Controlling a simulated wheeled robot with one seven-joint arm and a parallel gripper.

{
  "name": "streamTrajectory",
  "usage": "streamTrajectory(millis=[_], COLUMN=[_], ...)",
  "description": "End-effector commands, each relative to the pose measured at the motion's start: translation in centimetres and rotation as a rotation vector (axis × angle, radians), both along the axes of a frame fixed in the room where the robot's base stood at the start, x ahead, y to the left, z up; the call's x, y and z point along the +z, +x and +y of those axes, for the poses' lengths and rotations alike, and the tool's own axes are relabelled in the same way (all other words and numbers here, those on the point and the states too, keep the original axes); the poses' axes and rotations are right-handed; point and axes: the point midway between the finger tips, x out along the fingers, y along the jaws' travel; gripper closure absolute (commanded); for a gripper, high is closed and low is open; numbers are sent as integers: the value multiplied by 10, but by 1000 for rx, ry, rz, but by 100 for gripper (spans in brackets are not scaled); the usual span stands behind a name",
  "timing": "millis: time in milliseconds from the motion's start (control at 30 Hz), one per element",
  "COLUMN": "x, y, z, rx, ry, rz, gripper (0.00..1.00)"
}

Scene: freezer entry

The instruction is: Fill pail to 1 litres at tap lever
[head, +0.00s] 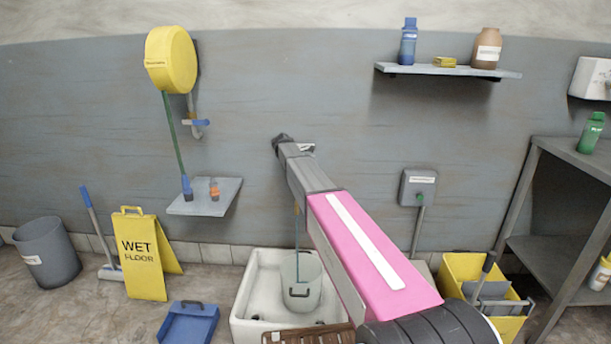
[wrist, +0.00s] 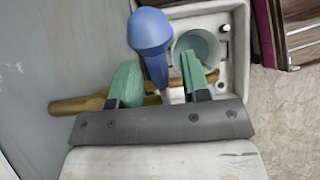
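The pale translucent pail (head: 301,288) stands upright in the white basin (head: 243,306) on the floor. A thin blue-green streak that looks like running water (head: 297,237) drops into it. In the wrist view the pail (wrist: 177,58) shows bluish water inside; I cannot read its level. The tap lever (wrist: 150,30) is blue with a rounded end, above a brass pipe (wrist: 75,105). My gripper (wrist: 158,60) is open, its green fingers either side of the lever's narrow part. A gap shows on the right; contact on the left is unclear. My arm hides the tap in the head view.
A yellow wet floor sign (head: 146,255), blue dustpan (head: 188,322) and grey bin (head: 47,252) stand left of the basin. A yellow mop bucket (head: 462,268) and a grey shelf rack (head: 548,250) are right. A small wall shelf (head: 205,197) is left of my arm.

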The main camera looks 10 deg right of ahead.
Motion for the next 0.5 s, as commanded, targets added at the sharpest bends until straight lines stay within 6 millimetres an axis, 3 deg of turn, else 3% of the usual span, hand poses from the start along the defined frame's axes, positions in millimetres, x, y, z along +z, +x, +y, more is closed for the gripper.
streamTrajectory(millis=[267, 500], x=[8, 42], y=[2, 7], z=[6, 31], rx=[1, 2], ry=[1, 1], rz=[-2, -3], gripper=[57, 57])
